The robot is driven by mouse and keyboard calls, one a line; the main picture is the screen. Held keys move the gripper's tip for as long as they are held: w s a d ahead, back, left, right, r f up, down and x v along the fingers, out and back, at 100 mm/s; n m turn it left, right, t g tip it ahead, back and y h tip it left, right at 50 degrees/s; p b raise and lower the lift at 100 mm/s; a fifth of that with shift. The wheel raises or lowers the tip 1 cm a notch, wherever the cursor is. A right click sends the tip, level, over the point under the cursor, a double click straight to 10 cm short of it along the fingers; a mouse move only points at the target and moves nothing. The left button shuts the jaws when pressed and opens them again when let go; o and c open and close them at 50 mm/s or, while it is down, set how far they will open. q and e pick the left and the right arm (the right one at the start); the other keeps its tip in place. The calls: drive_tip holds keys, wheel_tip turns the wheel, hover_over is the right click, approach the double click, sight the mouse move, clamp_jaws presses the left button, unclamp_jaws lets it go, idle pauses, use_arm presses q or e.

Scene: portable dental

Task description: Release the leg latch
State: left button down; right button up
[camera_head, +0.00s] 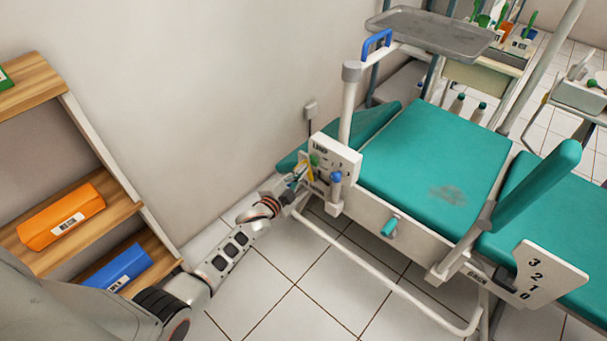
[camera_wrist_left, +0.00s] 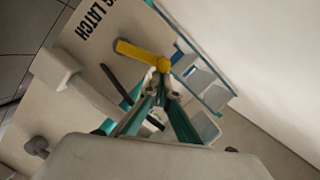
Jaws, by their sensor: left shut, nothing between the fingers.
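The yellow latch lever (camera_wrist_left: 140,53) is on a pale panel (camera_wrist_left: 95,65) whose printed label reads "LATCH" at its visible end. The lever's rounded yellow end is at the tips of my left gripper (camera_wrist_left: 162,72), which is shut with nothing held. The tips overlap the lever in the left wrist view; I cannot tell whether they touch. In the head view my left gripper (camera_head: 299,172) is beside the pale panel (camera_head: 335,158) at the chair's near left end, and the yellow lever (camera_head: 310,173) is partly hidden. My right gripper is out of view.
The teal chair (camera_head: 430,150) spreads right of the panel, with a numbered plate (camera_head: 548,272) further right. A blue-topped knob (camera_head: 336,178) is close to my left gripper. A white tube frame (camera_head: 390,303) runs low in front. A wall is behind; a shelf (camera_head: 90,230) stands left.

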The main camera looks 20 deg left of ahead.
use_arm(q)
drive_tip(key=shift+w+a+r+n+p, duration=0.15)
drive_tip(key=shift+w+a+n, duration=0.05)
drive_tip(key=shift+a+n, duration=0.2)
drive_tip(key=shift+w+a+r+n+p, duration=0.1)
drive_tip(key=shift+w+a+n+p, duration=0.1)
drive_tip(key=shift+a+n, duration=0.2)
drive_tip(key=a+f+n, duration=0.1)
drive_tip(key=w+a+f+n+g+b, duration=0.1)
drive_tip(key=a, duration=0.1)
drive_tip(key=shift+a+f+n+h, duration=0.25)
drive_tip(key=shift+f+n+h, duration=0.05)
drive_tip(key=shift+f+h, duration=0.1)
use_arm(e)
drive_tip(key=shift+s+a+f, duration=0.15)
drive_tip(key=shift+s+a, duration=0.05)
use_arm(q)
drive_tip(key=shift+a, duration=0.1)
